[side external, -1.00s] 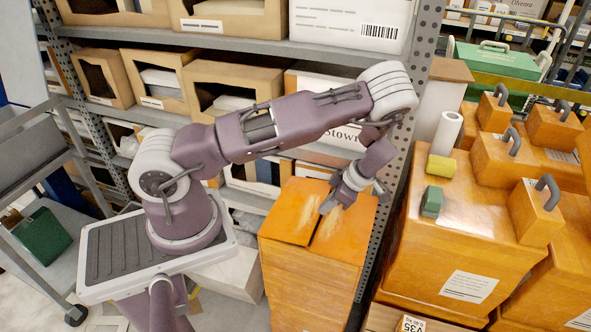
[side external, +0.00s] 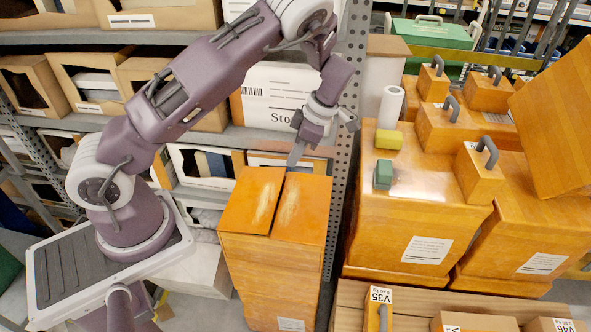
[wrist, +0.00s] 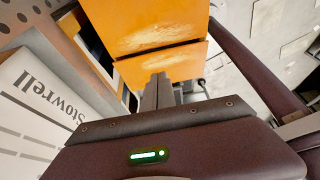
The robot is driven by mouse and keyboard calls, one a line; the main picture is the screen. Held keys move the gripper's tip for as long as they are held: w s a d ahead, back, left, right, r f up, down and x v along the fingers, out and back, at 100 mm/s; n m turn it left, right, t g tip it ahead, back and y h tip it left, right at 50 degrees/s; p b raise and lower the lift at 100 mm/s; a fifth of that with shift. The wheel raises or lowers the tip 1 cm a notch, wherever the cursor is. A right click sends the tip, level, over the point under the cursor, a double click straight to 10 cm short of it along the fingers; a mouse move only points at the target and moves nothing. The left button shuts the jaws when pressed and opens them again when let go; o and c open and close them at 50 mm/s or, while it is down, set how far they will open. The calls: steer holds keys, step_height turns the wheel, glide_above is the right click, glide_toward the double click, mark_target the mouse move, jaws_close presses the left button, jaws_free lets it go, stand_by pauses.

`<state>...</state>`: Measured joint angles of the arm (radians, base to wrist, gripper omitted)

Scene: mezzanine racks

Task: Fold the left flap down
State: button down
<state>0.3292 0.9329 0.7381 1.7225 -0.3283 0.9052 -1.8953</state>
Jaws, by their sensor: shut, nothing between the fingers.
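The orange wood-grained box (side external: 268,278) stands at the middle of the side external view, with two top flaps. The left flap (side external: 250,203) and right flap (side external: 303,208) both lie near flat over the top, with pale worn patches. A narrow dark seam runs between them; the left flap may sit slightly higher there. My gripper (side external: 293,160) is shut and empty at the back end of the seam; I cannot tell if it touches. In the wrist view, its fingertips (wrist: 157,78) overlap the nearer flap (wrist: 165,62), with the other flap (wrist: 145,25) beyond.
A shelf rack with a white Stowrell box (side external: 285,95) stands close behind. Its perforated post (side external: 345,140) is right of my gripper. A larger orange case (side external: 410,215) stands to the right, carrying a yellow block (side external: 389,139) and a green block (side external: 383,174).

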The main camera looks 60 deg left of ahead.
mark_target(275, 197)
steer(key=shift+t+h, duration=0.5)
steer(key=shift+t, duration=0.1)
steer(key=x, duration=0.4)
steer(key=s+x, duration=0.1)
steer(key=x, duration=0.3)
steer(key=a+x, duration=0.1)
steer(key=x, duration=0.3)
steer(key=shift+s+r, duration=0.1)
steer(key=shift+s, duration=0.2)
steer(key=shift+w+f, duration=0.1)
steer(key=shift+f, duration=0.25)
